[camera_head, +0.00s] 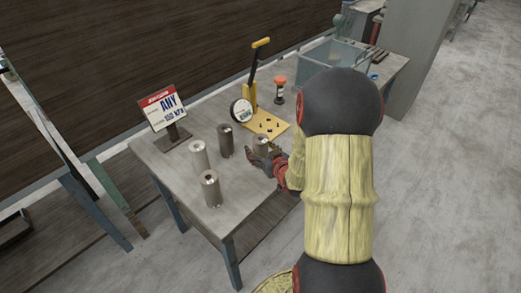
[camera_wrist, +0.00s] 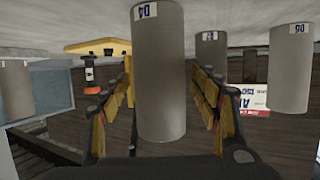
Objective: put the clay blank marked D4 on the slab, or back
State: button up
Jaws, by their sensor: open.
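The clay blank marked D4 (camera_wrist: 158,80) is a grey cylinder with a white label. In the wrist view it stands between the spread fingers of my gripper (camera_wrist: 160,105), with a visible gap on each side. The wrist picture is upside down, with the table at the top. In the head view, the blank next to my gripper (camera_head: 270,158) appears to be the same one (camera_head: 261,143); it stands upright on the table and my gripper partly hides its lower part. My gripper is open. I cannot tell for sure which surface is the slab.

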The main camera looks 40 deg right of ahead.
jog(key=shift+r, duration=0.2)
jog(key=p+v, duration=0.3)
jog(key=v, duration=0.9)
jog(key=w+a+r+n+g, duration=0.2)
jog(key=w+a+r+g, duration=0.15)
jog(key=a+r, duration=0.55)
jog(key=s+a+r+g+y, duration=0.1)
jog(key=s+a+r, duration=0.2)
jog(key=a, duration=0.3)
jog(key=s+a+r+n+g+y, duration=0.1)
jog(key=s+a+r+g+y, duration=0.1)
jog(key=s+a, duration=0.4)
jog(key=s+a+r+g+y, duration=0.1)
jog(key=s+a+r, duration=0.3)
jog(key=s+a, duration=0.1)
jog(key=shift+a+n, duration=0.3)
jog(key=shift+a, duration=0.6)
